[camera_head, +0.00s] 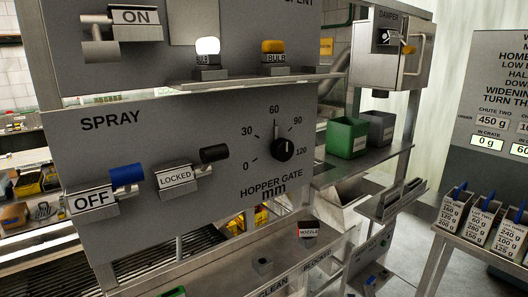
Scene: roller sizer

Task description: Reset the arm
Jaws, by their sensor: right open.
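I cannot make out either of my grippers or any part of my arms in the head view. A grey control panel (185,205) fills the left and middle. It carries a spray lever (126,175) with a blue grip beside an OFF label, and a lever (214,154) with a black grip beside a LOCKED label. The black hopper gate dial (283,150) sits at the panel's right side. Above, another lever (97,45) stands beside an ON label.
A shelf (250,78) holds a white bulb (207,47) and an amber bulb (272,47). A damper box (388,65) is at the upper right. A green bin (346,137) and a grey bin (382,127) stand on a shelf. Labelled holders (480,222) stand at the far right.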

